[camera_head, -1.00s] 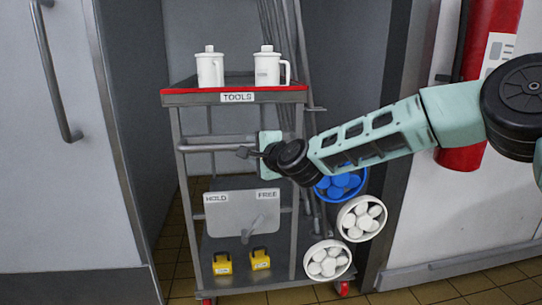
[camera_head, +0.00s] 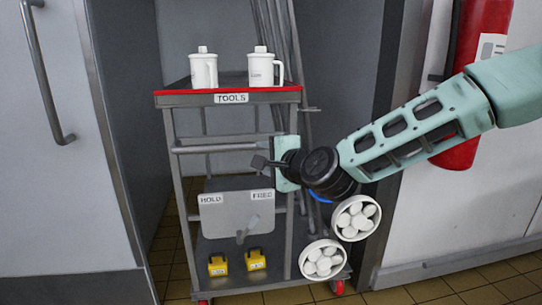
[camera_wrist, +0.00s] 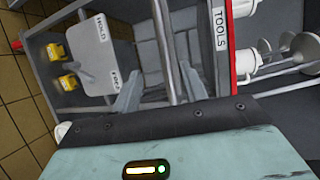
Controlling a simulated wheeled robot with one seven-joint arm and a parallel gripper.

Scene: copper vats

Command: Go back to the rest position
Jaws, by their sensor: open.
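My gripper (camera_head: 264,163) is in front of the right side of a grey tool cart (camera_head: 230,97), near the right end of its handle bar (camera_head: 215,148). In the wrist view both fingers of my gripper (camera_wrist: 160,88) stand apart, and nothing is held. The bar (camera_wrist: 166,45) shows between the two fingers there; I cannot tell its exact depth from them. A grey lever plate (camera_head: 237,213) marked HOLD and FREE hangs below the bar.
Two white lidded jugs (camera_head: 203,70) stand on the cart's top. Two yellow blocks (camera_head: 218,266) sit on its lower shelf. Round tubs of white pieces (camera_head: 323,261) are at the cart's right side. A red extinguisher (camera_head: 478,45) hangs behind my arm.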

